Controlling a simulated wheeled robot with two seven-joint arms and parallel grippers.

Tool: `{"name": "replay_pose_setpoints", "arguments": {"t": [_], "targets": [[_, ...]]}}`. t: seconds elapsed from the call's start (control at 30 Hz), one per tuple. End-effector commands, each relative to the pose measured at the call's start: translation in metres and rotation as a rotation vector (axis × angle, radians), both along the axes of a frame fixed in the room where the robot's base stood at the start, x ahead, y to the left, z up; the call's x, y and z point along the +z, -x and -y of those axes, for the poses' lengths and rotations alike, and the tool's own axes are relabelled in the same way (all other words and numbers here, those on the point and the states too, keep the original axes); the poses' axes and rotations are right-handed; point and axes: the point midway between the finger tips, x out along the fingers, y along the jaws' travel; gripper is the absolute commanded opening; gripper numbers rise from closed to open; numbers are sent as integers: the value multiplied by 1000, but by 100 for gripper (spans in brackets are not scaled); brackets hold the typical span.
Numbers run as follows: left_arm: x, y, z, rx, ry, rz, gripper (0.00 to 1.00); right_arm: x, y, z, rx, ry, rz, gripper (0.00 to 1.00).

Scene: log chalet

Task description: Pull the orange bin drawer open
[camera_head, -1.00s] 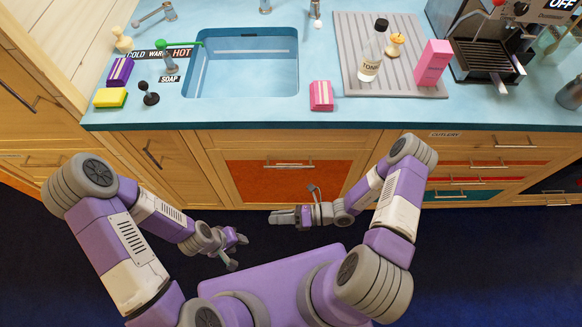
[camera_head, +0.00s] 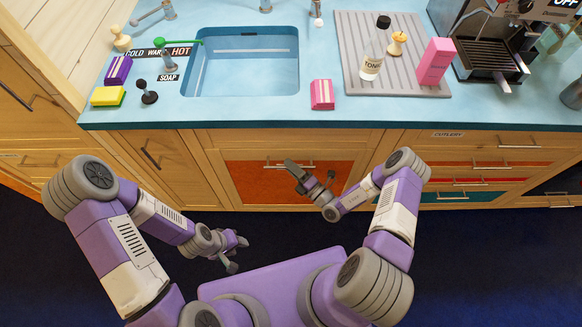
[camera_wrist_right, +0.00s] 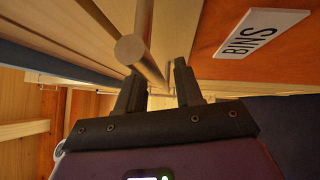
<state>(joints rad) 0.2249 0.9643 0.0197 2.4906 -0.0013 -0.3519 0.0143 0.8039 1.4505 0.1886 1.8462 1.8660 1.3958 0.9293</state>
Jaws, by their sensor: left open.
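The orange bin drawer (camera_head: 262,188) is closed in the cabinet below the sink, with a pale bar handle (camera_head: 274,166) near its top edge. In the right wrist view its orange front (camera_wrist_right: 208,28) carries a white "BINS" label (camera_wrist_right: 262,33), and the handle bar (camera_wrist_right: 148,52) runs down toward the fingers. My right gripper (camera_head: 311,172) is open in front of the drawer, close to the handle's right part. In the wrist view its fingers (camera_wrist_right: 158,80) are apart; I cannot tell whether the bar lies between them. My left gripper (camera_head: 237,252) is open, low and away from the drawer.
The blue countertop (camera_head: 240,112) overhangs the drawer. On it stand the sink (camera_head: 245,70), a pink block (camera_head: 321,95), a drying mat (camera_head: 408,88) with a bottle (camera_head: 375,50), and a coffee machine (camera_head: 490,45). More drawers (camera_head: 485,168) lie to the right. The dark floor is clear.

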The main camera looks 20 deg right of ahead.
Motion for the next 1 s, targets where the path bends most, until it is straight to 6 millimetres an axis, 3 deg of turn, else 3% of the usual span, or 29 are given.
{"name": "replay_pose_setpoints", "arguments": {"t": [0.27, 0.53, 1.0], "targets": [[0, 0, 0, 0, 0, 0, 43, 1, -2, -1, 0, 1, 0, 36], [0, 0, 0, 0, 0, 0, 43, 1, -2, -1, 1, 2, 0, 0], [1, 0, 0, 0, 0, 0, 43, 1, 4, -9, 13, -1, -2, 0]]}}
